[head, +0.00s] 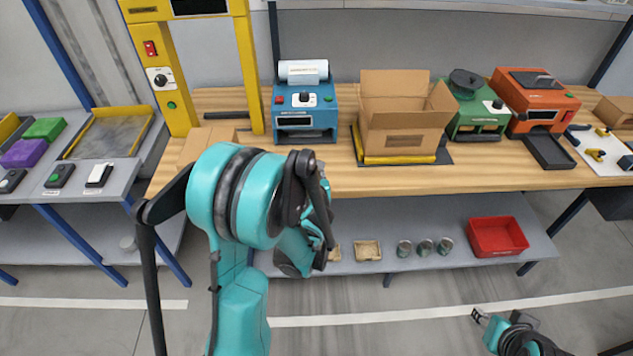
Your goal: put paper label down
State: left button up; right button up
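No loose paper label can be made out. A white paper roll (303,72) with faint print sits on top of the blue label printer (305,108) on the wooden bench. My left arm rises large in front of the bench, and its far end is a tangle of teal and dark parts below the printer. I cannot make out the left fingers or anything in them. My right gripper (478,316) is small at the bottom right, over the floor and away from the bench. Its fingertips are too small to tell a gap, and no object shows in it.
An open cardboard box (405,112) stands right of the printer, then a green machine (475,108) and an orange machine (538,100). A yellow frame (165,70) stands to the left. A red bin (497,237) and several cans are on the lower shelf. The bench's front strip is mostly clear.

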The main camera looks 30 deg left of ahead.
pick_arm(q)
jog(key=shift+w+a+f, duration=0.2)
jog(key=shift+a+f, duration=0.05)
jog(key=shift+f, duration=0.05)
jog(key=shift+b+x, duration=0.3)
jog(key=shift+x, duration=0.8)
jog(key=b+x, duration=0.2)
jog(key=x, duration=0.3)
jog(key=shift+w+r, duration=0.1)
jog(key=shift+r, duration=0.15)
grip_shut()
